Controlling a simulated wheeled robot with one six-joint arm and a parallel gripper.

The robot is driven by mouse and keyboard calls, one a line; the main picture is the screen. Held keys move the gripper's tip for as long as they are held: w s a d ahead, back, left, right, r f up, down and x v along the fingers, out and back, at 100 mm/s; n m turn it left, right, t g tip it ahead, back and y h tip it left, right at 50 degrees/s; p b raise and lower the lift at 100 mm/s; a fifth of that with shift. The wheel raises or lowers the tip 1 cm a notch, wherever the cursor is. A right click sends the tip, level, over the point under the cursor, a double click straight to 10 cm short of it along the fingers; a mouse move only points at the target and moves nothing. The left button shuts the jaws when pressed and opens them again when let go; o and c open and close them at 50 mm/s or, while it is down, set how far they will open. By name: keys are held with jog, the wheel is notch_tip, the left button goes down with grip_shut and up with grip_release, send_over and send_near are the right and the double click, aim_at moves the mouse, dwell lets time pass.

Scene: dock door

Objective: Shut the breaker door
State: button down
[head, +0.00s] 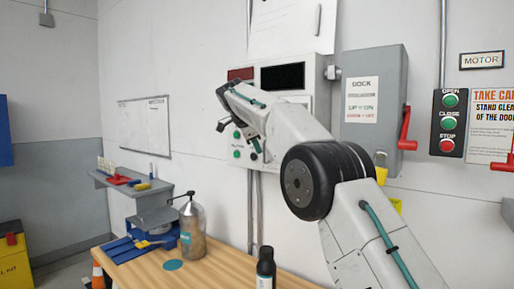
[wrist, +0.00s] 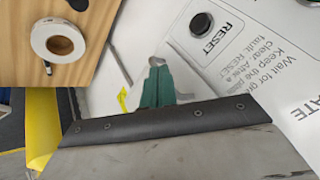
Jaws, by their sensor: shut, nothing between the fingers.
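A grey box (head: 388,62), which I take to be the breaker, is on the wall right of centre in the head view. Its front bears a white label reading "DOCK" and "UP = ON", and a red lever (head: 405,130) hangs down its right side. I cannot tell whether its door stands ajar, and my arm covers its lower left. My gripper (head: 222,124) is left of the box, in front of a pale control panel (head: 321,85). In the wrist view the teal fingers (wrist: 157,68) are together and empty, near the panel's RESET button (wrist: 201,25).
A tape roll (wrist: 58,38) shows in the wrist view. OPEN, CLOSE and STOP buttons (head: 449,123) are right of the box. A small shelf (head: 132,187) is at left.

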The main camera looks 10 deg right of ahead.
jog(key=shift+d, duration=0.25)
jog(key=v, duration=0.8)
